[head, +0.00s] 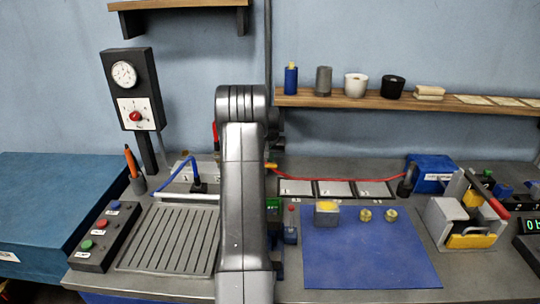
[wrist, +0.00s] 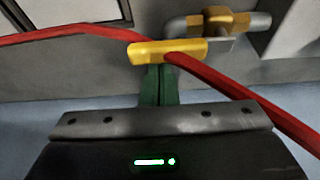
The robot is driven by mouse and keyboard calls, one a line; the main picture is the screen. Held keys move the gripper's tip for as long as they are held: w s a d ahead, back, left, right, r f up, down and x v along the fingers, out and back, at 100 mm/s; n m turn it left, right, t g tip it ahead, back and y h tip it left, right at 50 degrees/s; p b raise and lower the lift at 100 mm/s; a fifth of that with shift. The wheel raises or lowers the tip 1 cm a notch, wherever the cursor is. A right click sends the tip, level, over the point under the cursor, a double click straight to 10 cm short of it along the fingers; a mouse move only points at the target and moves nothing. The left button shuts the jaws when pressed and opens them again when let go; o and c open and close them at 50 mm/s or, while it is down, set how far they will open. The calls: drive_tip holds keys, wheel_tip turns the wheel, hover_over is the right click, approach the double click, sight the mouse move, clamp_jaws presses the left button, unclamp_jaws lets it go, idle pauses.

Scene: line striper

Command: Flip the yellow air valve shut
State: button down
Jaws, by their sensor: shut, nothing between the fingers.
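The air valve shows in the wrist view as a brass body (wrist: 222,20) on a grey pipe (wrist: 178,27). Its yellow lever (wrist: 150,53) lies crosswise in the picture, roughly in line with the pipe. My gripper (wrist: 158,72) is shut and empty, its green fingers at the lever's lower edge. I cannot tell whether they touch it. In the head view a bit of yellow (head: 271,166), apparently the lever, shows just right of my arm. My arm hides the gripper and most of the valve there.
A red hose (wrist: 225,84) runs close by the lever and slants down right in the wrist view; it also runs along the bench back (head: 330,180). A blue mat (head: 365,255) with brass pieces lies right of my arm. A slotted tray (head: 165,240) lies left.

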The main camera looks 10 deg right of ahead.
drive_tip(key=shift+s+f+m+b, duration=0.1)
drive_tip(key=shift+s+m+b, duration=0.25)
drive_tip(key=shift+m+b, duration=0.3)
drive_tip(key=m+b, duration=0.1)
drive_tip(key=s+m+h+b, duration=0.1)
drive_tip(key=s+m+b, duration=0.1)
drive_tip(key=shift+a+f+g, duration=0.15)
drive_tip(key=shift+a+g, duration=0.1)
drive_tip(key=shift+g, duration=0.05)
drive_tip(key=m+b, duration=0.1)
drive_tip(key=s+a+m+h+b, duration=0.1)
drive_tip(key=m, duration=0.1)
drive_tip(key=s+m+g+b, duration=0.1)
drive_tip(key=m, duration=0.1)
drive_tip(key=shift+s+a, duration=0.15)
drive_tip(key=shift+a, duration=0.05)
drive_tip(key=m, duration=0.1)
drive_tip(key=s+a+m+g+b, duration=0.1)
drive_tip(key=m, duration=0.1)
drive_tip(key=a+m+h, duration=0.1)
drive_tip(key=shift+s+a+r, duration=0.1)
drive_tip(key=shift+s+r, duration=0.1)
drive_tip(key=shift+s, duration=0.05)
drive_tip(key=a+m, duration=0.1)
drive_tip(key=m, duration=0.1)
drive_tip(key=a+m+g, duration=0.1)
drive_tip(key=m, duration=0.1)
drive_tip(key=shift+s+g, duration=0.3)
drive_tip(key=shift+s, duration=0.05)
drive_tip(key=shift+a, duration=0.45)
